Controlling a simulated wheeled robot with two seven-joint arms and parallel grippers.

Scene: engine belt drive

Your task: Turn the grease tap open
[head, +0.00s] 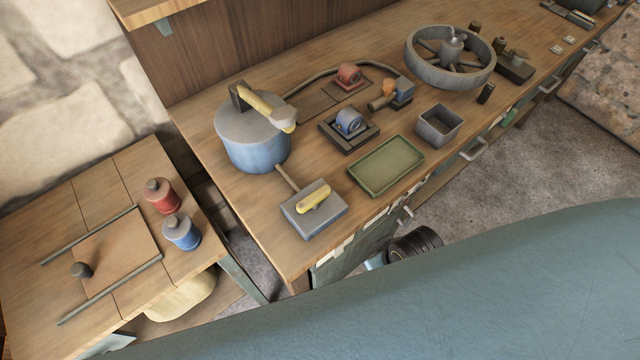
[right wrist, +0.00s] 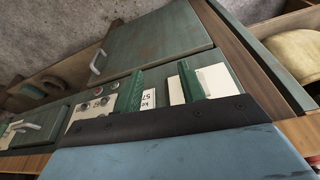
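A blue round drum with a grey lid (head: 256,153) stands at the left of the long bench in the head view. A yellow lever (head: 262,103) with a dark plate at one end and a grey block at the other lies across its top. A grey block with a yellow handle (head: 314,197) sits in front, with a thin rod leading toward the drum. I cannot tell for certain which part is the grease tap. My right gripper (right wrist: 160,68) shows in the right wrist view, its green fingers apart and empty, in front of drawer fronts. My left gripper is not in view.
The bench also holds a green tray (head: 387,164), a grey open box (head: 439,125), a spoked wheel (head: 450,85) and small blocks joined by a dark hose (head: 310,72). A lower table (head: 30,225) at left carries a red pot (head: 161,197) and a blue pot (head: 181,233).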

